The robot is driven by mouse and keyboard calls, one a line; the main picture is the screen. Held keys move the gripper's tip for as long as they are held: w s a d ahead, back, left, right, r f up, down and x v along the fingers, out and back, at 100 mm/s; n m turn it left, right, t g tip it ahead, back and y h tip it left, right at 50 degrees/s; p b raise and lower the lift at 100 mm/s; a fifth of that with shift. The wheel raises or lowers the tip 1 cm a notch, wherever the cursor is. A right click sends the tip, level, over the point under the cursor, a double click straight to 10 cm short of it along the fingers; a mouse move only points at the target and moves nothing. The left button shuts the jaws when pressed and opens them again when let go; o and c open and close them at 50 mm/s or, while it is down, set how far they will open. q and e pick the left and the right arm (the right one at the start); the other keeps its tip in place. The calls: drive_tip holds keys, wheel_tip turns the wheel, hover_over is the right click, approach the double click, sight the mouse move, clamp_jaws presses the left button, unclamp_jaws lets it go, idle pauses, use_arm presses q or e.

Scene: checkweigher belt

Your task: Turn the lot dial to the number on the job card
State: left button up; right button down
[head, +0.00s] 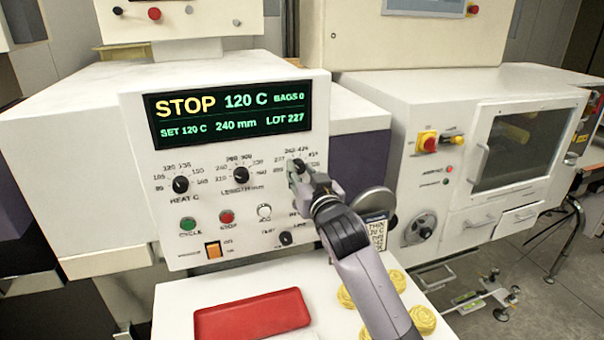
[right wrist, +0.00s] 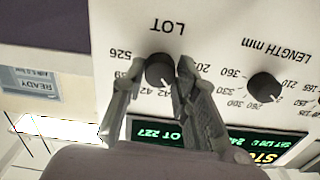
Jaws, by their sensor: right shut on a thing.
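The lot dial (head: 296,163) is a black knob at the upper right of the white control panel, mostly covered by my right gripper (head: 302,176) in the head view. In the right wrist view the lot dial (right wrist: 159,68) sits under the upside-down word LOT, between the two fingers of my right gripper (right wrist: 160,76), which is shut on it. The display (head: 228,113) reads STOP, 120 C, 240 mm and LOT 227. A job card (head: 378,232) with dark writing is right of my right forearm, too small to read surely. My left gripper is not in view.
The heat dial (head: 181,184) and length dial (head: 240,174) are left of the lot dial. Green (head: 188,223) and red (head: 226,216) buttons sit below. A red tray (head: 252,314) and several yellow bundles (head: 422,319) lie on the white surface in front.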

drive_tip(key=shift+m+p, duration=0.35)
drive_tip(key=shift+m, duration=1.55)
drive_tip(key=c, duration=1.2)
unclamp_jaws()
drive_tip(key=shift+c, duration=0.2)
drive_tip(key=shift+s, duration=0.15)
drive_tip(key=v, duration=1.1)
drive_tip(key=shift+s, duration=0.3)
